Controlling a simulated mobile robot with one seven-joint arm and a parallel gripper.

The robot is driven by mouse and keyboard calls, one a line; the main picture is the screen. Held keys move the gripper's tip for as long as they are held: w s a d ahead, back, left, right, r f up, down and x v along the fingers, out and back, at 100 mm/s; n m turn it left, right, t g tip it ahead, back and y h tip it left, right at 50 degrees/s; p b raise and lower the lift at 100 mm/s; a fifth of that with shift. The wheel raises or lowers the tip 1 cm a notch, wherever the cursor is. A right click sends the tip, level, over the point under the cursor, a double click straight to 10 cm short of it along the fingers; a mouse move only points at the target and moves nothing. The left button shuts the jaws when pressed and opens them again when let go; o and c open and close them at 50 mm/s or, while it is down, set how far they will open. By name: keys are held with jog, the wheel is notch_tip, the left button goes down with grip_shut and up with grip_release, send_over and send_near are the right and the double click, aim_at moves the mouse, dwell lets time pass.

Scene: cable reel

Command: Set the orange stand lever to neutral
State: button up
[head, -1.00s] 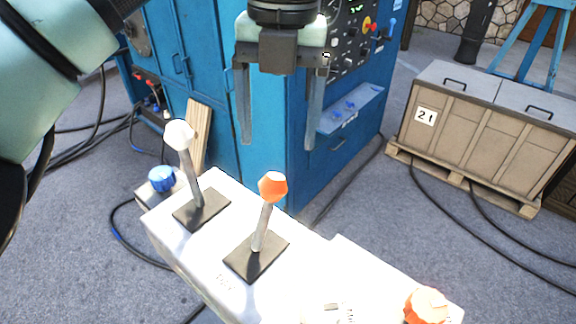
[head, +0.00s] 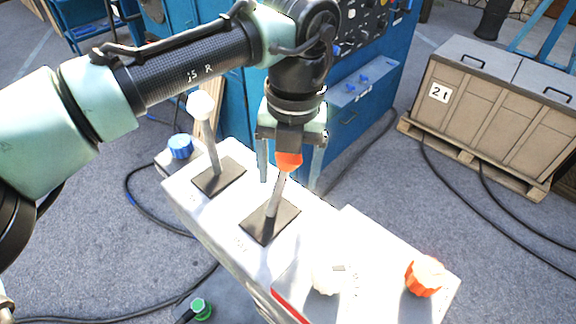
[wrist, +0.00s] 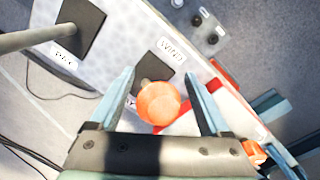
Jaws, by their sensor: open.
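The orange-knobbed lever (head: 289,161) stands on a dark square plate (head: 270,221) on the white stand (head: 225,235). Its shaft tilts, with the knob to the upper right of its base in the head view. My gripper (head: 291,180) is open over it, one finger on each side of the lever. In the wrist view the orange knob (wrist: 159,103) sits between the two open fingers (wrist: 160,98), close to the palm and nearer the left finger. Whether a finger touches the knob cannot be told. A "WIND" label (wrist: 171,50) is beside the plate.
A white-knobbed lever (head: 201,106) stands to the left on the same stand. A blue knob (head: 180,146), a white knob (head: 327,279) and an orange knob (head: 425,276) are nearby. A blue cabinet (head: 350,125) stands behind, and a crate (head: 490,120) at right. Cables cross the floor.

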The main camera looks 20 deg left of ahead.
aim_at(276, 183)
grip_shut()
dwell(0.4)
jog(key=shift+s+a+r+t+h+b, duration=0.1)
jog(key=shift+s+t+h+b, duration=0.3)
jog(key=shift+t, duration=0.4)
jog(key=s+t+b, duration=0.1)
jog(key=t+b, duration=0.1)
jog(key=shift+s+a+r+h+b, duration=0.1)
jog(key=shift+s+a+h+b, duration=0.2)
jog(key=shift+s+h, duration=0.1)
jog(key=shift+s+a+r+t+b, duration=0.15)
jog(key=shift+s+r+t+b, duration=0.15)
jog(key=shift+t+b, duration=0.2)
jog(key=shift+r, duration=0.1)
jog(key=shift+w, duration=0.1)
